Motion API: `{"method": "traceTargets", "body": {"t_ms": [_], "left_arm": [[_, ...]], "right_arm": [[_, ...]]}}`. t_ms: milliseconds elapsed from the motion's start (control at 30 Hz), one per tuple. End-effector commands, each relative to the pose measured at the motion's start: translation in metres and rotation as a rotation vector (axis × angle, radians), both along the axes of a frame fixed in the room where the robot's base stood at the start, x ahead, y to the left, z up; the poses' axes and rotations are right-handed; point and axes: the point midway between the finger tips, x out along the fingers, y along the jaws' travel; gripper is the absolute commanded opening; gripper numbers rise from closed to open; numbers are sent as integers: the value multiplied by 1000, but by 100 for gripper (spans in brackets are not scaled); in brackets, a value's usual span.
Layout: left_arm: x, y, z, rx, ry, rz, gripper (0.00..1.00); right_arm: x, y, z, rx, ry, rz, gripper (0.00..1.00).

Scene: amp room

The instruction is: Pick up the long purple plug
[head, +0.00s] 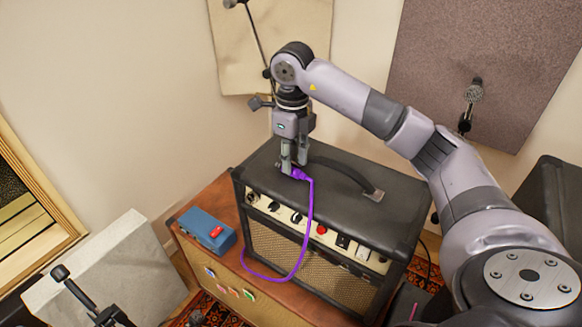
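The purple plug (300,174) is at the top of the black amplifier (345,205), near its front left edge. Its purple cable (309,215) hangs down over the amplifier's front panel and loops left towards the blue pedal. My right gripper (292,169) points down with its fingertips at the plug. One finger is on the far side and one on the left. Whether the fingers are closed on the plug, and whether the plug touches the amplifier top, I cannot tell. My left gripper is out of view.
The amplifier's carrying handle (345,172) rises just right of the gripper. A blue pedal (207,230) with a red switch sits left of the amplifier on a brown cabinet (205,262). A microphone (474,92) hangs before a brown wall panel.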

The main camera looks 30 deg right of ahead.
Motion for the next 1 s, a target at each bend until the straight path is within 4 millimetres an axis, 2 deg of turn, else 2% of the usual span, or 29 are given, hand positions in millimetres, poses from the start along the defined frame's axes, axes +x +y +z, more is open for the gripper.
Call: {"method": "traceTargets", "body": {"t_ms": [33,200,433,833,1000], "left_arm": [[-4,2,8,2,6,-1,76],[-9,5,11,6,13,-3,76],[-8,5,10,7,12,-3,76],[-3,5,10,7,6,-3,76],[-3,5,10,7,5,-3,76]], "right_arm": [[-1,-1,-4,-2,4,-1,28],[0,-1,-21,0,0,-1,28],[0,-1,-23,0,-2,-1,28],[0,-1,-23,-1,-1,-1,2],[0,-1,-23,0,-2,-1,0]]}}
